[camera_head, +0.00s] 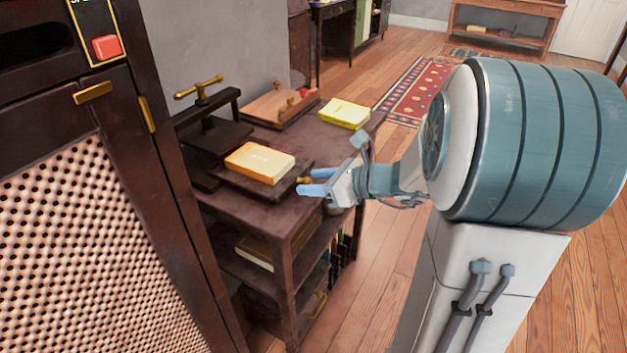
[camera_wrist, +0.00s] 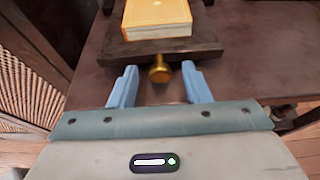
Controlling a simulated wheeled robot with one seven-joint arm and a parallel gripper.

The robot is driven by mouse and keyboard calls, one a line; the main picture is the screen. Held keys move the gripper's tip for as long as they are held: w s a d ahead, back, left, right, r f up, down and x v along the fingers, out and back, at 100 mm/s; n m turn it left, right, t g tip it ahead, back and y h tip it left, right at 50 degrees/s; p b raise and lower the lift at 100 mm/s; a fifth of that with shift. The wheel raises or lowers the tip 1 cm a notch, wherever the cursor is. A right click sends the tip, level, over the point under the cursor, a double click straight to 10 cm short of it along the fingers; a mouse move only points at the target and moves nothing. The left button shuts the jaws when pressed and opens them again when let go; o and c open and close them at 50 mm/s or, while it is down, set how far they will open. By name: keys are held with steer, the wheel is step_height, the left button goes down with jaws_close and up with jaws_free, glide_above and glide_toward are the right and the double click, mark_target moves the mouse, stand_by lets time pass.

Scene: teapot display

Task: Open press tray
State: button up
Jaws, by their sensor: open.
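The press tray (camera_head: 232,180) is a dark board sticking out from under the black book press (camera_head: 212,135) on the brown table. A yellow-orange book (camera_head: 260,162) lies flat on it. The tray's brass knob (camera_head: 304,180) is at its front edge. My gripper (camera_head: 318,182) is at this edge, fingers pointing at the tray. In the wrist view my open gripper (camera_wrist: 158,88) has one blue finger on each side of the brass knob (camera_wrist: 160,72), with a gap to both. The tray (camera_wrist: 204,46) and the book (camera_wrist: 157,18) show just beyond.
A tall dark cabinet (camera_head: 120,130) with a mesh door stands close on the left. A yellow book (camera_head: 344,113) and a wooden tray (camera_head: 280,106) are on the table behind. Shelves with books (camera_head: 255,250) are below. The floor to the right is open.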

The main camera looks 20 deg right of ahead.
steer(key=p+v, duration=0.3)
steer(key=v, duration=1)
steer(key=shift+d+f, duration=0.1)
steer(key=s+a+r+n+g+h+p, duration=0.3)
steer(key=s+a+r+n+g+p, duration=0.55)
steer(key=n+p, duration=0.5)
step_height(320, 180, up, 10)
steer(key=s+a+n+t+h+p, duration=0.1)
steer(key=s+n+t+h+p, duration=0.1)
steer(key=n+h+p, duration=0.4)
steer(key=shift+s+n+p, duration=0.35)
steer(key=shift+n+p, duration=1.1)
steer(key=shift+n, duration=2.2)
steer(key=shift+a+r, duration=0.1)
